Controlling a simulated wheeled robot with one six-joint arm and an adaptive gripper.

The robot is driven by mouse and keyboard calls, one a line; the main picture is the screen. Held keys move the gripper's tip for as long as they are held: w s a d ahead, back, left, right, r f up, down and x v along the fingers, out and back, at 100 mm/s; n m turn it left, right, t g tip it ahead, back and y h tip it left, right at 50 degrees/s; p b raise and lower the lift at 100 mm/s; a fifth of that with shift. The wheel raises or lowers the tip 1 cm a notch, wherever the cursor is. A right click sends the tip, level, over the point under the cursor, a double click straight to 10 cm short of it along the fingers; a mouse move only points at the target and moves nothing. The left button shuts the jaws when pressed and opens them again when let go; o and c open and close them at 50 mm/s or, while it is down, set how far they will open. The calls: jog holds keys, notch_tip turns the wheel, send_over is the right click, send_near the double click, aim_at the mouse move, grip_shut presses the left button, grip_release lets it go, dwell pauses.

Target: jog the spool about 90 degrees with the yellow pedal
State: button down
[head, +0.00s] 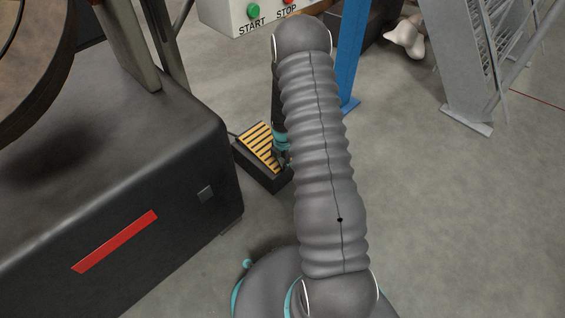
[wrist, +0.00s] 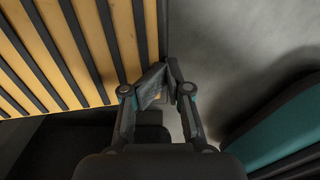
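The yellow pedal (head: 258,144), striped with black ribs, sits on a dark base on the floor beside the black machine. In the wrist view its striped top (wrist: 92,52) fills the upper left. My gripper (wrist: 163,76) has its fingertips brought together, with nothing seen between them. They are at the right edge of the striped plate; I cannot tell whether they touch it. In the head view my arm mostly hides the gripper, at the pedal's right side. The spool (head: 38,75) is a large brown wooden disc at the upper left, only partly in view.
The black machine housing (head: 190,150) with a red stripe stands left of the pedal. A START/STOP box (head: 244,14) is behind. A blue post (head: 349,55) and a grey metal frame (head: 468,90) stand beyond my arm.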

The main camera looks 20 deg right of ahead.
jog(key=shift+w+d, duration=0.1)
jog(key=shift+w, duration=0.1)
dwell(0.6)
jog(key=shift+w+r, duration=0.15)
dwell(1.3)
jog(key=shift+r+p, duration=0.4)
jog(key=shift+r, duration=0.05)
notch_tip(320, 180, up, 13)
jog(key=s+p, duration=0.3)
jog(key=shift+d+f, duration=0.2)
jog(key=shift+d, duration=0.05)
